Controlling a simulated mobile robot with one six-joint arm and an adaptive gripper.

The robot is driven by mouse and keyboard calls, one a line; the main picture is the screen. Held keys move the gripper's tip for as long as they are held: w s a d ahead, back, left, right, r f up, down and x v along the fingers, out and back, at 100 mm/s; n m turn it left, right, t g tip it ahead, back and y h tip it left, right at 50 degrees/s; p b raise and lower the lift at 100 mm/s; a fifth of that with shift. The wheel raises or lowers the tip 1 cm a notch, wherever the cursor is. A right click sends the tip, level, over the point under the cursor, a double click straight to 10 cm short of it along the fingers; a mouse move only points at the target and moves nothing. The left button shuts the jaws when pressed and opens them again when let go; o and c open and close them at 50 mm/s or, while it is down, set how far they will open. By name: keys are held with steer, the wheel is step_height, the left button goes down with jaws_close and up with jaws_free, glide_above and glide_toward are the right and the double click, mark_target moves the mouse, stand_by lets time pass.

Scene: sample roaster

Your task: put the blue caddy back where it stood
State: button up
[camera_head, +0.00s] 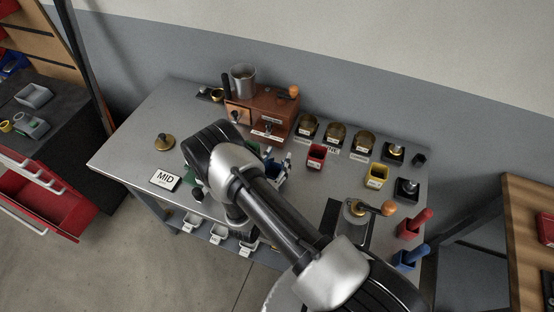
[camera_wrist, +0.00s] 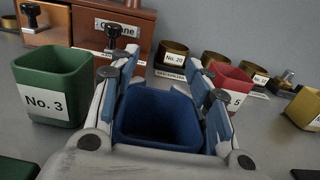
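The blue caddy (camera_wrist: 157,118) is an open-topped box between the two fingers of my gripper (camera_wrist: 165,85) in the wrist view. The blue finger pads lie along its left and right sides and appear to press on it. Its near side and base are hidden by the gripper, so I cannot tell whether it touches the table. In the head view the blue caddy (camera_head: 274,173) shows partly beside my wrist, over the middle of the steel table (camera_head: 130,140).
A green caddy (camera_wrist: 52,85) marked No. 3 stands close on the left, and a red caddy (camera_wrist: 231,80) on the right. A yellow caddy (camera_head: 376,176) stands farther right. Behind are a wooden drawer box (camera_head: 276,108) and several brass tins. A MID sign (camera_head: 165,180) stands front left.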

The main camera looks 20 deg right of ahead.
steer(key=o, duration=0.5)
